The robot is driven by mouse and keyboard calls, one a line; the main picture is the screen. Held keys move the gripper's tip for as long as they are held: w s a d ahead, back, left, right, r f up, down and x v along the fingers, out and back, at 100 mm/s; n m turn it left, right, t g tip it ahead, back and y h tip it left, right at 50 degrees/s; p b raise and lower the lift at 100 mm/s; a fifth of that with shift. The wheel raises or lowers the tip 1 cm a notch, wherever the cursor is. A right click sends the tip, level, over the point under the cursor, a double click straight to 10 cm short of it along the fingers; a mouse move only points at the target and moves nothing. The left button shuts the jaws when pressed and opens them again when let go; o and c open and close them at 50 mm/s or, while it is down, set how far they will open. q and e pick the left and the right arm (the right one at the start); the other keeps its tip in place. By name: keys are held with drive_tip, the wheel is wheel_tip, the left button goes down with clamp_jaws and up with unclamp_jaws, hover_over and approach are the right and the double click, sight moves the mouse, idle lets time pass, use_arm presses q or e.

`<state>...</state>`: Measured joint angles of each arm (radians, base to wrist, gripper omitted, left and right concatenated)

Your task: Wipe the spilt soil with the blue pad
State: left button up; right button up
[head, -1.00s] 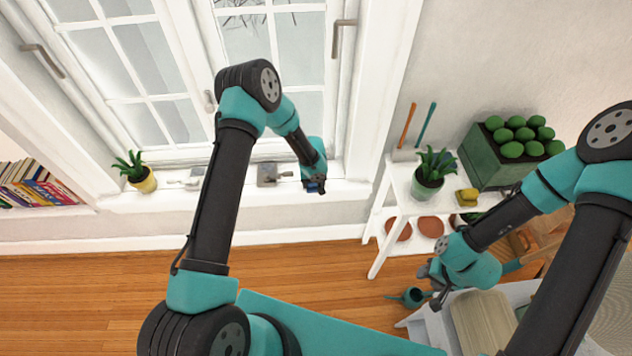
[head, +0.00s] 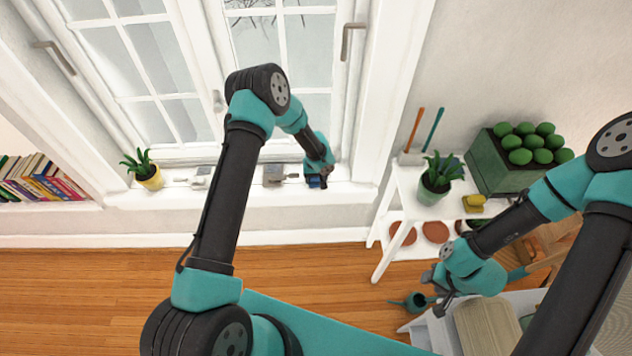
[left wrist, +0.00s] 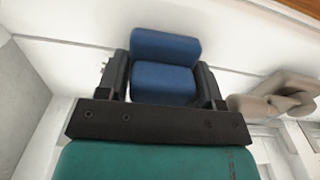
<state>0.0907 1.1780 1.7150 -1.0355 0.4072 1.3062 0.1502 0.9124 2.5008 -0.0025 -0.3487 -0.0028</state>
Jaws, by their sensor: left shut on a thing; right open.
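The blue pad (left wrist: 165,65) is between the fingers of my left gripper (left wrist: 165,85) in the left wrist view, and the gripper is shut on it. In the head view, my left gripper (head: 317,181) is at the white windowsill (head: 225,197), near its right end, and a little of the blue pad (head: 314,182) shows there. I cannot tell whether the pad touches the sill. No spilt soil can be made out in either current view. My right gripper (head: 437,292) is open and empty near the lower right, beside the white shelf stand.
A grey object (head: 273,176) lies on the sill just left of my left gripper. A potted plant (head: 149,177) stands farther left. The white stand (head: 407,188) at right holds another plant (head: 437,178), a yellow item (head: 474,202) and a green crate (head: 490,165).

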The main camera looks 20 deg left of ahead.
use_arm(q)
drive_tip(key=shift+w, duration=0.2)
drive_tip(key=shift+w+a+f, duration=0.1)
drive_tip(key=shift+w+a, duration=0.2)
drive_tip(key=shift+w, duration=0.45)
drive_tip(key=shift+w+a, duration=0.3)
drive_tip(key=shift+w, duration=0.4)
drive_tip(key=shift+w, duration=0.1)
drive_tip(key=shift+w+a, duration=0.1)
drive_tip(key=shift+w, duration=0.1)
drive_tip(key=shift+w+a, duration=0.25)
drive_tip(key=shift+w, duration=0.4)
drive_tip(key=shift+w+a, duration=0.25)
drive_tip(key=shift+w, duration=0.4)
drive_tip(key=shift+r, duration=3.15)
